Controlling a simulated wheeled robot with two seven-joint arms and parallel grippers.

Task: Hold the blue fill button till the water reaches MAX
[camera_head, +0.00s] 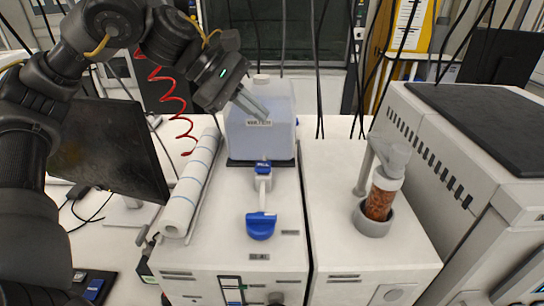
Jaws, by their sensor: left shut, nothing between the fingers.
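A pale translucent water tank (276,141) with a white cap and a small label stands at the back of the left white machine (211,257). A small blue part (262,168) sits on top of the machine just in front of the tank. A larger blue lever-like part (260,227) is nearer the front; I cannot tell which blue part is the fill button. The water level and MAX mark cannot be made out. My left gripper (256,112) is shut and empty, its fingers pointing down right in front of the tank's upper part. My right gripper is out of view.
A glass jar with reddish-brown contents (379,203) sits in a grey holder on the machine to the right. A white paper roll (190,190) lies left of the tank. A dark monitor (110,150) is at left, a large grey unit (475,170) at right.

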